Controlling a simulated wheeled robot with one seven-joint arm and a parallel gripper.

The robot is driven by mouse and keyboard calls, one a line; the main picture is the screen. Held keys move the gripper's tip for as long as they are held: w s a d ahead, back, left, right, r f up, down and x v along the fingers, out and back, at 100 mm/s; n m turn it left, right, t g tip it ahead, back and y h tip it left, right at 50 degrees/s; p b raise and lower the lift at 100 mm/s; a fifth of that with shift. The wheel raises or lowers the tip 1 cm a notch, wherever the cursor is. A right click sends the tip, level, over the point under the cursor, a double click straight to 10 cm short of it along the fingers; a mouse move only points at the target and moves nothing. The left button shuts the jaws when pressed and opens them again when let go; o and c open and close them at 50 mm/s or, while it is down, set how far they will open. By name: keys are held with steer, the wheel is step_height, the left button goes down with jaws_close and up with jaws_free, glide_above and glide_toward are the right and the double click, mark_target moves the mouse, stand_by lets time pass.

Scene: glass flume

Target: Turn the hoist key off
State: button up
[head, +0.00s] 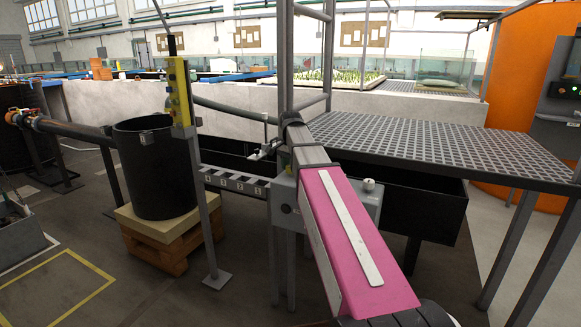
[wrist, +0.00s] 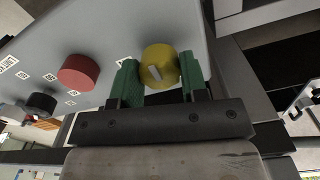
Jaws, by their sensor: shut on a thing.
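In the wrist view a yellow round knob (wrist: 163,58) with a pale raised bar across its face sits on a light grey panel (wrist: 112,48). The bar stands slightly tilted from upright in the picture. My gripper (wrist: 159,76) has green finger pads, one on each side of this knob, and is shut on it. No lettering that names the knob as the hoist key can be read. In the head view the fingers cannot be made out, and my pink arm hides part of a grey box (head: 368,205).
A red knob (wrist: 78,71) and a black knob (wrist: 41,104) sit on the same panel, left of the yellow one. In the head view a yellow control unit (head: 179,92) stands on a post beside a black barrel (head: 152,170). A grated platform (head: 425,143) lies to the right.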

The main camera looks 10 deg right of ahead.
stand_by(0.3)
steer(key=o, duration=0.9)
steer(key=shift+r, duration=0.15)
step_height(320, 180, up, 11)
steer(key=shift+f, duration=0.2)
